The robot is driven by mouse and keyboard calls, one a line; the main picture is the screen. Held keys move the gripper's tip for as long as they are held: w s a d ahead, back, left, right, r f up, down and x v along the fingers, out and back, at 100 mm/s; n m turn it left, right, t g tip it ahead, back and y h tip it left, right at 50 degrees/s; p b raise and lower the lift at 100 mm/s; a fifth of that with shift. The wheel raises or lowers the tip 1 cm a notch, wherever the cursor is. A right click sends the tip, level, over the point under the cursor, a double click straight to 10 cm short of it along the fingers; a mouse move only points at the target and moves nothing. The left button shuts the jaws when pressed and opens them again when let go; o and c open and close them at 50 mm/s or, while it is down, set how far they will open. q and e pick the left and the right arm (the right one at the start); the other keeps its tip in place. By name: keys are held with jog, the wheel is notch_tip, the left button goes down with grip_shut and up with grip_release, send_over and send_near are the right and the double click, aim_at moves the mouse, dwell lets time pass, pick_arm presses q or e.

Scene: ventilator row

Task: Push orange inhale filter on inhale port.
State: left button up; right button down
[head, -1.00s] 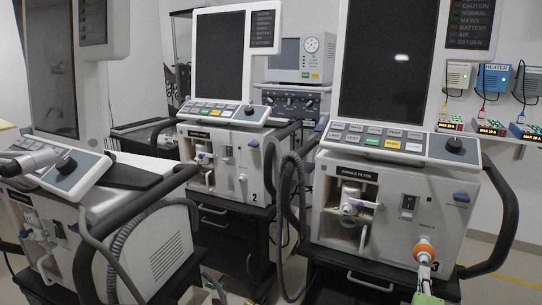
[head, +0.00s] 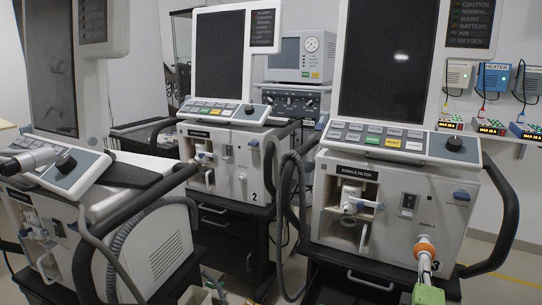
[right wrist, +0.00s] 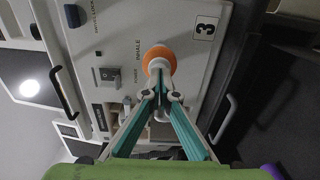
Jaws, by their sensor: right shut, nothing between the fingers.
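The orange inhale filter (head: 425,244) sits at the inhale port, low on the front panel of the right-hand ventilator (head: 395,215). Its white outer end faces me. In the right wrist view the orange filter (right wrist: 158,57) is under the INHALE label, next to the number 3 plate. The filter hides the port itself, so I cannot tell how deep it sits. My right gripper (head: 424,266) is shut and empty, in front of the filter. In the right wrist view the fingertips (right wrist: 159,88) are at the white end, seemingly touching it.
A second ventilator (head: 225,150) stands at the middle and another at the left (head: 140,235). Grey hoses (head: 290,220) hang between the machines. A black side handle (head: 503,205) curves right of the filter. An open exhale filter bay (head: 352,215) is left of it.

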aim_at(424, 252)
pick_arm(q)
jog(key=shift+r, duration=0.1)
pick_arm(e)
jog(key=shift+w+d, duration=0.1)
jog(key=shift+w, duration=0.15)
pick_arm(q)
jog(key=shift+w+r, duration=0.1)
jog(key=shift+r, duration=0.25)
pick_arm(e)
jog(key=shift+w+d, duration=0.2)
jog(key=shift+w, duration=0.15)
pick_arm(q)
jog(key=shift+r, duration=0.15)
pick_arm(e)
jog(key=shift+w+d, duration=0.1)
jog(key=shift+w, duration=0.1)
pick_arm(q)
jog(key=shift+r, duration=0.2)
pick_arm(e)
jog(key=shift+w+d, duration=0.15)
jog(key=shift+w, duration=0.1)
pick_arm(q)
jog(key=shift+r+b, duration=0.3)
jog(key=shift+r, duration=0.1)
pick_arm(e)
jog(key=shift+w+d, duration=0.25)
jog(key=shift+w, duration=0.2)
